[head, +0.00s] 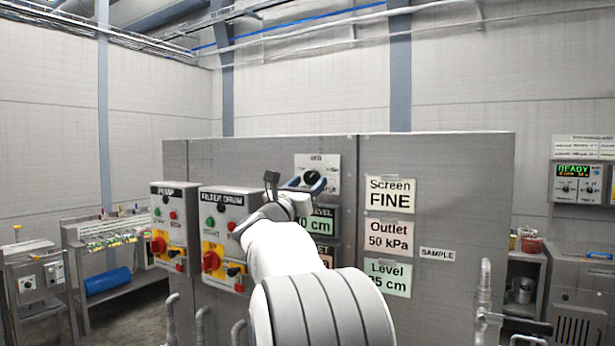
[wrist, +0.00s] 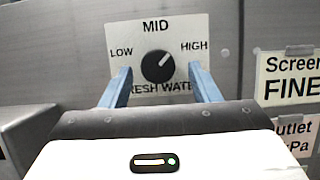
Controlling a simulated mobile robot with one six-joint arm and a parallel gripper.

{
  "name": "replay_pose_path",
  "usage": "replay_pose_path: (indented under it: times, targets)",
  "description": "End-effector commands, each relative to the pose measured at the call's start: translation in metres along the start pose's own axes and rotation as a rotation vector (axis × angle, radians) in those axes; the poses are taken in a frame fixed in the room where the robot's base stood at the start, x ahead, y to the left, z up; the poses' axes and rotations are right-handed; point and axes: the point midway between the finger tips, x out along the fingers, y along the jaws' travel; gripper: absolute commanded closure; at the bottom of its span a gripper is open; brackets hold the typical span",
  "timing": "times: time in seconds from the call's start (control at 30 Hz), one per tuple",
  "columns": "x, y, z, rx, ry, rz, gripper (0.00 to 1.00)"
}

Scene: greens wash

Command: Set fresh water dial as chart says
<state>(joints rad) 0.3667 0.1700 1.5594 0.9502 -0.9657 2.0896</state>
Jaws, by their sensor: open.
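The fresh water dial is a black round knob (wrist: 158,67) on a white plate (wrist: 118,28) marked LOW, MID and HIGH. Its white pointer line leans to the upper right, between MID and HIGH. My gripper (wrist: 160,69) is open, with one blue finger on each side of the knob in the picture. I cannot tell whether the fingers touch it. In the head view my gripper (head: 304,185) is in front of the plate's lower part.
Pump (head: 175,225) and filter drum (head: 223,235) boxes stick out at left. A small-print sheet (head: 583,147) at far right is unreadable.

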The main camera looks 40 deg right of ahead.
Motion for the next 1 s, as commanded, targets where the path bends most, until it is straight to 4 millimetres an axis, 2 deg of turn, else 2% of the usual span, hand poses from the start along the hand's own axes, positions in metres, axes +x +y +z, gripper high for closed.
replay_pose_path:
  times: [0.13, 0.43, 0.97, 1.0]
  targets:
    - [0.0142, -0.0004, 0.0008, -0.002, 0.000, -0.001, 0.44]
    - [0.0164, -0.0005, -0.0004, -0.001, 0.000, 0.000, 0.44]
    - [0.0167, -0.0014, -0.0005, -0.002, 0.000, -0.001, 0.87]
    - [0.0082, 0.0023, 0.0036, -0.001, 0.000, 0.000, 0.89]
